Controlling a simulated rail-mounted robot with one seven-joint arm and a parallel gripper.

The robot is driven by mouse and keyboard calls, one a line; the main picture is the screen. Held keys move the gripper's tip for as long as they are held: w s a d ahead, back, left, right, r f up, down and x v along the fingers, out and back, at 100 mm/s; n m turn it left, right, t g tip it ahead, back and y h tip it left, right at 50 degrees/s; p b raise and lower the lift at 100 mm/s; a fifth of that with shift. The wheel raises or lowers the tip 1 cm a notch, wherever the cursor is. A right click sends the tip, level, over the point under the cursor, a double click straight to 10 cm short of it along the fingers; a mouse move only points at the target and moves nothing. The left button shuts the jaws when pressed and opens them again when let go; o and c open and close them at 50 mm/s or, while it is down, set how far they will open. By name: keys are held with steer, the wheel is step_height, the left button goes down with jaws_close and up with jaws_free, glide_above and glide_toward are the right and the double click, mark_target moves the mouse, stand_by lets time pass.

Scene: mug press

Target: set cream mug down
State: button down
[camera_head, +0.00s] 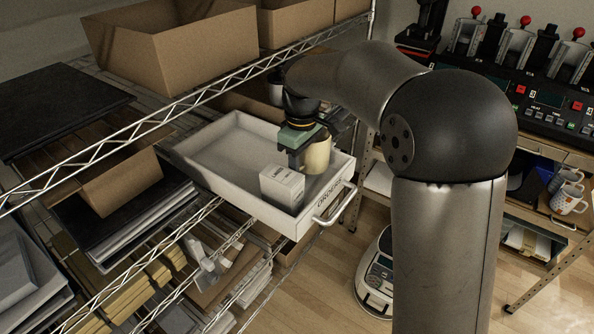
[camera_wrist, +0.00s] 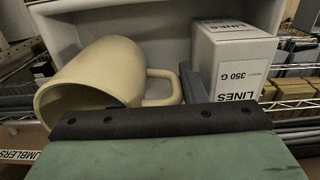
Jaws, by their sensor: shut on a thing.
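The cream mug (camera_head: 319,155) is at the right end of the white tray (camera_head: 215,142), inside its outline. My gripper (camera_head: 300,158) is shut on the mug at its handle side. In the wrist view the mug (camera_wrist: 105,72) looks tilted, with its opening toward the lower left and its handle (camera_wrist: 165,88) next to a dark finger of my gripper. I cannot tell whether the mug's base touches the tray floor. The other finger is mostly hidden.
A white box (camera_head: 282,187) marked LINES 350 G stands in the tray near the mug; it also shows in the wrist view (camera_wrist: 236,65). The tray's left part is clear. Cardboard boxes (camera_head: 185,45) stand on the wire shelf behind. Patterned mugs (camera_head: 568,195) sit far right.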

mark_target(301, 168)
steer(key=shift+f, duration=1.75)
steer(key=shift+f, duration=0.1)
steer(key=shift+f, duration=0.15)
steer(key=c, duration=1.2)
jaws_free()
steer(key=shift+o, duration=0.2)
step_height(301, 168, up, 12)
steer(key=shift+r+b, duration=0.25)
steer(key=shift+b, duration=0.05)
steer(key=s+d+f+m, duration=0.3)
steer(key=s+d+f, duration=0.1)
steer(key=s, duration=0.5)
steer(key=s+d+f+m, duration=0.4)
steer(key=s+d, duration=0.2)
steer(key=s, duration=0.3)
steer(key=s+d+f+m, duration=0.4)
steer(key=s+d+f, duration=0.1)
steer(key=s, duration=0.4)
steer(key=shift+s+d+t, duration=0.15)
steer(key=shift+s+t, duration=0.1)
steer(key=shift+t, duration=0.15)
